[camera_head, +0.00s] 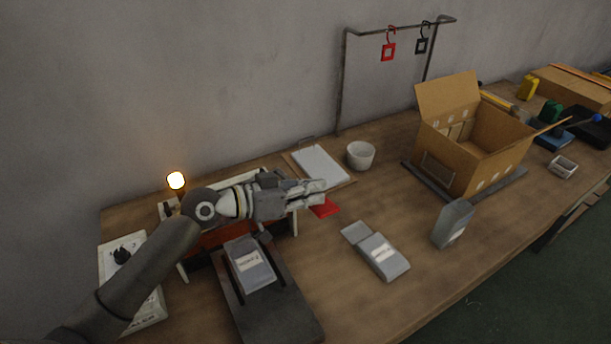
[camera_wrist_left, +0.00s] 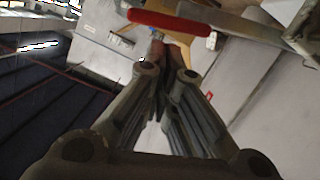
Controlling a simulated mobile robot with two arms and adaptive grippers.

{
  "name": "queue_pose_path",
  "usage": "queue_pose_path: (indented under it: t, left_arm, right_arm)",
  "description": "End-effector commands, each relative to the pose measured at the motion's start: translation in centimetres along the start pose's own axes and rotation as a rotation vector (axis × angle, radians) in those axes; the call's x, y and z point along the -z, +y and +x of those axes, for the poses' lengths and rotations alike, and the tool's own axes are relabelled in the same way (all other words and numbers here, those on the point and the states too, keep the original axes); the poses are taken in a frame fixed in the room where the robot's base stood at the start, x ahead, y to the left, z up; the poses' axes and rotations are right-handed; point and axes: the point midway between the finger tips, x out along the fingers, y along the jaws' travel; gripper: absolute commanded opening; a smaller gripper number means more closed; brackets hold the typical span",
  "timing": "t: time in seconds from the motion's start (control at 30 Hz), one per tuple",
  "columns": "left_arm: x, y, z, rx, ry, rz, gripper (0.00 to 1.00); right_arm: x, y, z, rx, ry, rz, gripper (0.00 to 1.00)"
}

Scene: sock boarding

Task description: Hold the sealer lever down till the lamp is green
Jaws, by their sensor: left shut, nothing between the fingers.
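The lamp (camera_head: 176,180) at the left back glows yellow-white, not green. The sealer (camera_head: 215,238) stands below it, largely hidden by my left arm. Its lever has a red grip (camera_head: 323,208), seen in the head view just below my left fingertips and also in the left wrist view (camera_wrist_left: 170,22). My left gripper (camera_head: 322,192) is shut and empty, and its closed fingertips also show in the left wrist view (camera_wrist_left: 160,60). I cannot tell whether the fingertips touch the grip. A grey pouch (camera_head: 250,264) lies on the dark tray (camera_head: 285,318) before the sealer. My right gripper is out of view.
A control box with a knob (camera_head: 121,255) is at the left. Grey pouches (camera_head: 383,256) (camera_head: 453,222) are at front centre. An open cardboard box (camera_head: 455,160) is at right, and a hook rail (camera_head: 342,85) rises behind.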

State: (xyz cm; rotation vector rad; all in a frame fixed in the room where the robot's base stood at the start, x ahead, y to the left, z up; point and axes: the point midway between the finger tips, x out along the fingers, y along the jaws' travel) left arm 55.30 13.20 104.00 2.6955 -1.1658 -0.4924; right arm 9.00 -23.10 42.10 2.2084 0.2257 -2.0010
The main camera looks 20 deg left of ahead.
Motion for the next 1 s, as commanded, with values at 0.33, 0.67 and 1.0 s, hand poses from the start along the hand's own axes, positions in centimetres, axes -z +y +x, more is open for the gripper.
queue_pose_path:
  t: [0.33,0.67,1.0]
  left_arm:
    - [-0.6,0.0,0.1,0.001,0.001,0.0,0.0]
    - [-3.5,0.1,0.8,0.019,-0.002,0.078,0.0]
    - [-8.4,0.3,2.1,0.026,-0.001,0.108,0.0]
  right_arm:
    - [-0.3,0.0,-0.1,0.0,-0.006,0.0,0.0]
    - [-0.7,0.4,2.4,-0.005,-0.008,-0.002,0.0]
    - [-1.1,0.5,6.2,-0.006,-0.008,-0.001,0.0]
